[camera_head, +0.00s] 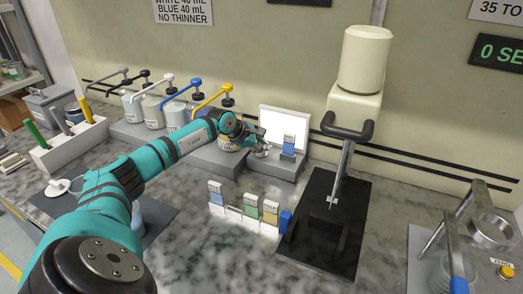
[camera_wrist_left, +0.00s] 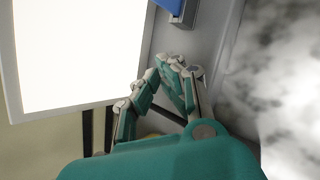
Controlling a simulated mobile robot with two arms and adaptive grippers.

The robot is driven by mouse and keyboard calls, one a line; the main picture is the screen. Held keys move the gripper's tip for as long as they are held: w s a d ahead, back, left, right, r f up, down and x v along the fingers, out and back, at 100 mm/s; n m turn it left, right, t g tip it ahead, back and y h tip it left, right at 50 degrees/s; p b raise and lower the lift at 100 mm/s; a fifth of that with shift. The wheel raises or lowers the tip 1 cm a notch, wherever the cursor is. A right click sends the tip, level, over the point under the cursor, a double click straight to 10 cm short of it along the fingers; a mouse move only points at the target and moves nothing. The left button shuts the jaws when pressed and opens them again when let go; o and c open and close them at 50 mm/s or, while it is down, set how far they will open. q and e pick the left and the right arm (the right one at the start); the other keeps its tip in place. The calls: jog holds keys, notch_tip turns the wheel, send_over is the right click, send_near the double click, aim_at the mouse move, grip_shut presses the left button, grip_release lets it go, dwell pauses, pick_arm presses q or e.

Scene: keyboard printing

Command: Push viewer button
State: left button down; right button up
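The viewer has a bright white upright panel (camera_head: 284,122) on a grey base (camera_head: 284,167), at the back middle of the counter. The panel (camera_wrist_left: 75,50) fills the upper left of the left wrist view. A blue-and-white sample card (camera_head: 289,145) stands on the base; its blue edge shows in the left wrist view (camera_wrist_left: 172,5). My left gripper (camera_head: 262,149) is low over the left part of the base. Its fingertips (camera_wrist_left: 178,64) are together with nothing seen between them. The button cannot be made out clearly by the fingers. My right gripper is out of view.
A rack with several coloured cards (camera_head: 243,218) stands in front of the viewer. A cream machine on a black stand (camera_head: 345,190) is to the right. Several capped pots with levers (camera_head: 152,112) stand behind my arm.

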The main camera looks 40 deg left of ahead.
aim_at(263, 152)
pick_arm(q)
jog(key=shift+r+p, duration=1.65)
jog(key=shift+r, duration=1.4)
jog(key=shift+a, duration=0.1)
